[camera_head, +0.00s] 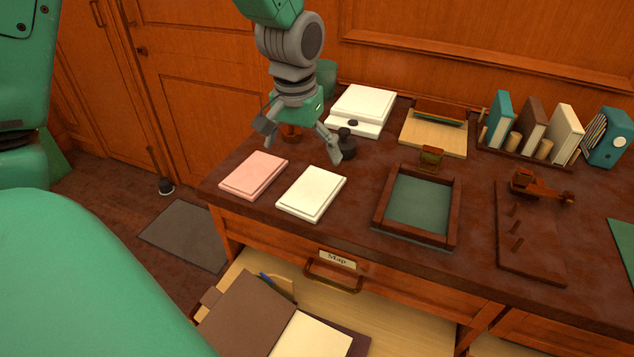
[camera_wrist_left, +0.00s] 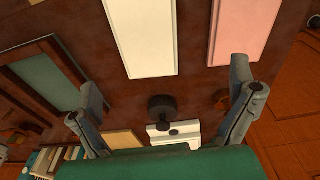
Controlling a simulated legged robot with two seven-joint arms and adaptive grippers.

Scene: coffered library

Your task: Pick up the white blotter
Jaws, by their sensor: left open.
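The white blotter (camera_head: 312,194) is a flat cream-white rectangular pad lying near the front edge of the desk. It also shows at the top middle of the left wrist view (camera_wrist_left: 142,38). A similar pink pad (camera_head: 254,176) lies just to its left in the head view, with a narrow gap between them. My left gripper (camera_head: 299,147) is open and empty. It hangs above the desk behind the two pads, fingers pointing down, apart from the blotter. In the left wrist view its two fingers (camera_wrist_left: 165,99) are spread wide. My right gripper does not show.
A dark inkwell-like pot (camera_head: 346,142) stands close to my left gripper's right finger. A white stacked block (camera_head: 362,109) is behind it. A framed green tray (camera_head: 418,203) lies right of the blotter. Below, an open drawer (camera_head: 420,318) holds folders. Books (camera_head: 533,126) stand at the back right.

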